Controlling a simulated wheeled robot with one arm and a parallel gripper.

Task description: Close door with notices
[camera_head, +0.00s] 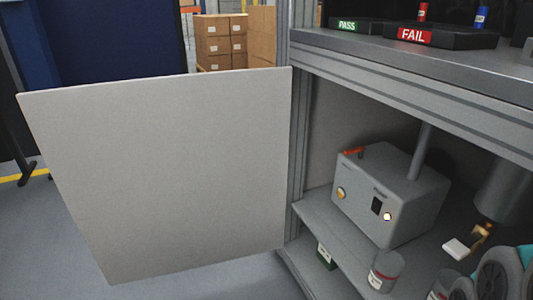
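The door (165,175) is a plain pale grey panel standing wide open to the left of the cabinet frame (297,130). Its right edge meets the frame's left upright. No notices show on the face turned to me; its other face is hidden. What looks like my gripper (468,243) is at the lower right, in front of the cabinet opening and well apart from the door. It shows small orange and pale parts below a grey cylinder. Its fingers are too small and partly hidden to tell open from shut.
Inside the cabinet, a grey box with knobs (388,195) stands on a shelf (318,222), with small containers (386,270) lower down. A worktop above holds PASS (347,26) and FAIL (412,36) trays. Cartons (222,40) stand behind. Floor (40,255) is clear at left.

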